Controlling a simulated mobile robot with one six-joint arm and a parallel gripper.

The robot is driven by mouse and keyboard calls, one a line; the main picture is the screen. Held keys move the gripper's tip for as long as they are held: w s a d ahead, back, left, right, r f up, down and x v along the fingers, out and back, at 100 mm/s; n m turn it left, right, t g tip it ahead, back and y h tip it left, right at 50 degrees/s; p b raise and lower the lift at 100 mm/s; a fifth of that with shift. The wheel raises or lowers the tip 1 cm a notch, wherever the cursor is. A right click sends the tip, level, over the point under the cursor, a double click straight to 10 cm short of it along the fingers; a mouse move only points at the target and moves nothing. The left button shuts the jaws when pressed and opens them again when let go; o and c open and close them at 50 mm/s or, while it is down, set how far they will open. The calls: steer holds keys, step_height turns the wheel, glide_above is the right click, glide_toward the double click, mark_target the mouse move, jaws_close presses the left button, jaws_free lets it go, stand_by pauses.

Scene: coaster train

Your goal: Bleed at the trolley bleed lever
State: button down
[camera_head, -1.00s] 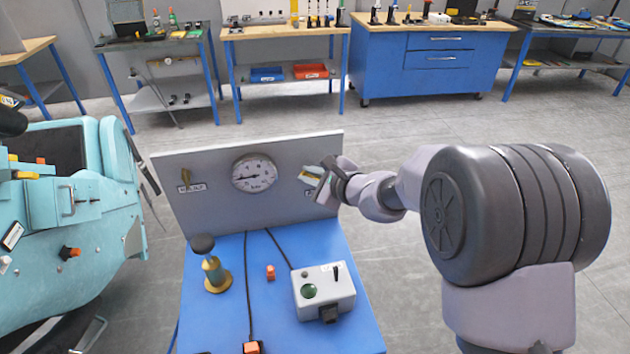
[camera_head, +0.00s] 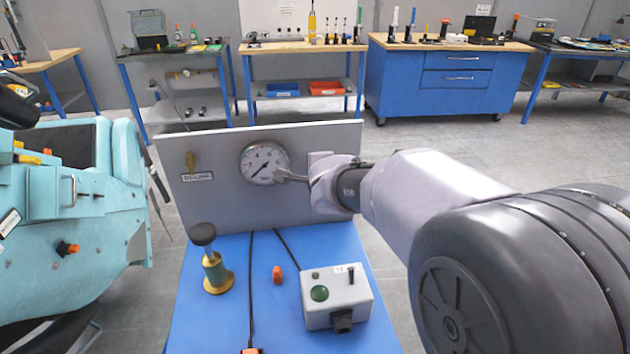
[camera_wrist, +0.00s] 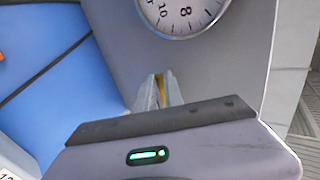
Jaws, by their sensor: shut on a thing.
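A grey upright panel (camera_head: 215,205) stands at the back of the blue trolley top. It bears a round white gauge (camera_head: 264,162), whose needle points to the lower left. My gripper (camera_head: 281,177) is in front of the panel, just right of and below the gauge. In the wrist view its fingers (camera_wrist: 159,92) are shut on a thin yellow lever (camera_wrist: 160,88), of which only a sliver shows between them. In the head view my gripper and wrist hide this lever.
On the blue trolley top (camera_head: 205,320) stand a brass pump-like part (camera_head: 216,275) with a dark knob, a small orange piece (camera_head: 277,274) and a grey control box (camera_head: 336,298) with a green button. Black cables run across. A turquoise machine (camera_head: 85,220) stands at left.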

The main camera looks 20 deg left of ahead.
steer(key=shift+f, duration=0.15)
stand_by(0.4)
steer(key=c, duration=1.7)
jaws_free()
steer(key=shift+c, duration=0.2)
steer(key=p+v, duration=0.5)
steer(key=v, duration=1.2)
steer(key=shift+s, duration=0.3)
